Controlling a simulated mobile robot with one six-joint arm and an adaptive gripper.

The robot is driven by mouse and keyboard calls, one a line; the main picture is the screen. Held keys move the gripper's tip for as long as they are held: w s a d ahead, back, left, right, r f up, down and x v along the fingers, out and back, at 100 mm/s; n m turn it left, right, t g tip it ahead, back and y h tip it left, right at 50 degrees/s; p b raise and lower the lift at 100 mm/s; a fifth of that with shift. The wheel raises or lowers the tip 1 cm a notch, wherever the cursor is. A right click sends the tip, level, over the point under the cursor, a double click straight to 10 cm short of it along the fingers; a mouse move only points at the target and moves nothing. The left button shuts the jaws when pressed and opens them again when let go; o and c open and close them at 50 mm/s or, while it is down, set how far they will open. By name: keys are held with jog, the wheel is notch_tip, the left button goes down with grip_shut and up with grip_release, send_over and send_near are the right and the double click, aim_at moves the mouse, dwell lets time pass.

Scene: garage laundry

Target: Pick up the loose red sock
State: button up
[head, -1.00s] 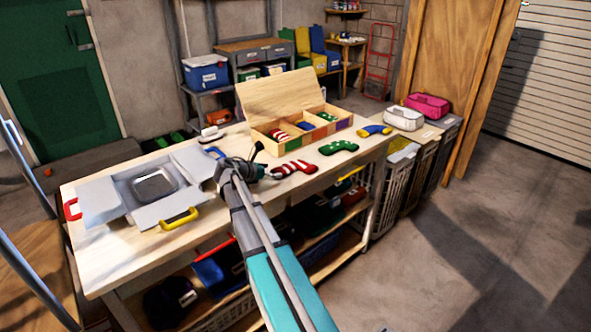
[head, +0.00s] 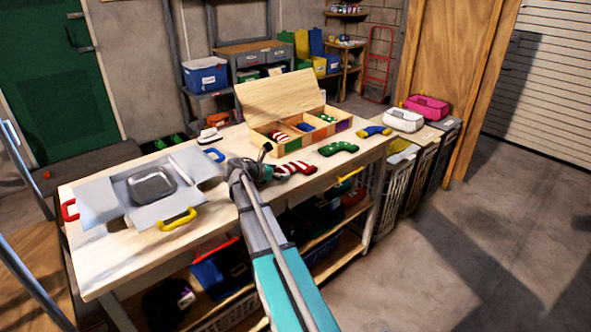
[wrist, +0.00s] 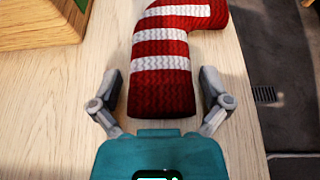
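The loose red sock with white stripes (head: 297,168) lies flat on the wooden table, in front of the sorting box. In the wrist view the sock (wrist: 162,90) fills the middle, its plain red end towards me and its striped bend at the top. My gripper (wrist: 161,84) is open, with one finger on each side of that red end. Gaps of bare table show between the fingers and the sock. In the head view my gripper (head: 268,171) is at the sock's left end and partly hides it.
The wooden box (head: 312,134) has compartments holding red-striped, blue and green socks. A green sock (head: 338,148) and a blue-and-yellow sock (head: 374,131) lie to the right. A tray (head: 152,184) on grey panels is at left. The table's front edge is close by.

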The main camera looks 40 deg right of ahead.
jog(key=c, duration=0.8)
jog(key=shift+o, duration=0.2)
jog(key=shift+r, duration=0.1)
notch_tip(320, 180, up, 3)
jog(key=p, duration=0.3)
jog(key=shift+r, duration=0.1)
jog(key=s+d+r+p, duration=0.2)
jog(key=s+r+p, duration=0.2)
jog(key=s+p, duration=0.1)
jog(key=s+d+r+p, duration=0.3)
jog(key=s+r+p, duration=0.2)
jog(key=s, duration=0.2)
jog(key=shift+s+d+r, duration=0.3)
jog(key=shift+s, duration=0.1)
